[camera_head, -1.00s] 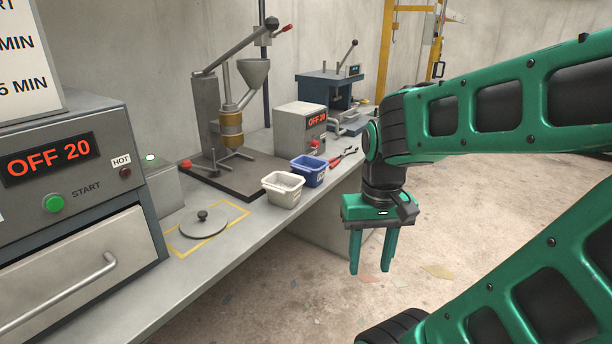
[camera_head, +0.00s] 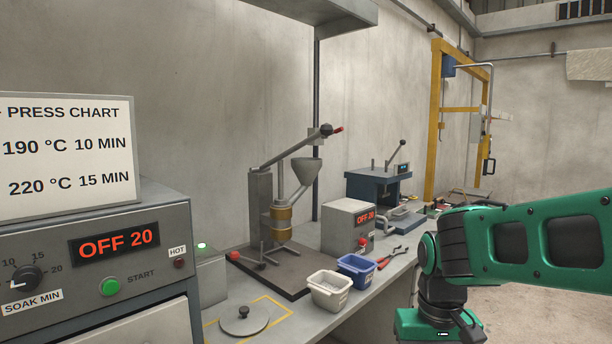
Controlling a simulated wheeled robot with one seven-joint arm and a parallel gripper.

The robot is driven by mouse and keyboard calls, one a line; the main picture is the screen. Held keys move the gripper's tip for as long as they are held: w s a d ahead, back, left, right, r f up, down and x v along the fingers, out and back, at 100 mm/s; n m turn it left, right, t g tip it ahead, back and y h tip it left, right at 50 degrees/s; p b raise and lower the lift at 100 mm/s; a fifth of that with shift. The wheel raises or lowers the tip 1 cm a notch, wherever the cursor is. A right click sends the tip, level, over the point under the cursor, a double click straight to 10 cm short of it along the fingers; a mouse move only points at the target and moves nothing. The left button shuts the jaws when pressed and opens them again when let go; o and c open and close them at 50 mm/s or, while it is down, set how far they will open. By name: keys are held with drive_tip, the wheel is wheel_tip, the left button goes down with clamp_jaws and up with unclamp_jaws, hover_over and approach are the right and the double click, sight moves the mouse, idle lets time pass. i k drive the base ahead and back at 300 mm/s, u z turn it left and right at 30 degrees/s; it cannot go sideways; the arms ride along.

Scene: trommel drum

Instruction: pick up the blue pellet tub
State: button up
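The blue pellet tub (camera_head: 357,269) stands upright on the bench, just behind and right of a white tub (camera_head: 328,290). My gripper's green body (camera_head: 440,326) shows at the bottom edge of the view, right of the bench and apart from the tub. Its fingers are cut off by the lower edge of the frame, so their opening is hidden.
A hand press with a funnel (camera_head: 283,203) stands behind the tubs. A grey control box (camera_head: 348,225) is behind the blue tub, and red-handled pliers (camera_head: 392,257) lie to its right. A round lid (camera_head: 243,320) and an oven (camera_head: 100,270) are at left.

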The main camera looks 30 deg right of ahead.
sight(361, 269)
drive_tip(key=u, duration=3.1)
drive_tip(key=k, duration=1.95)
drive_tip(key=z, duration=0.55)
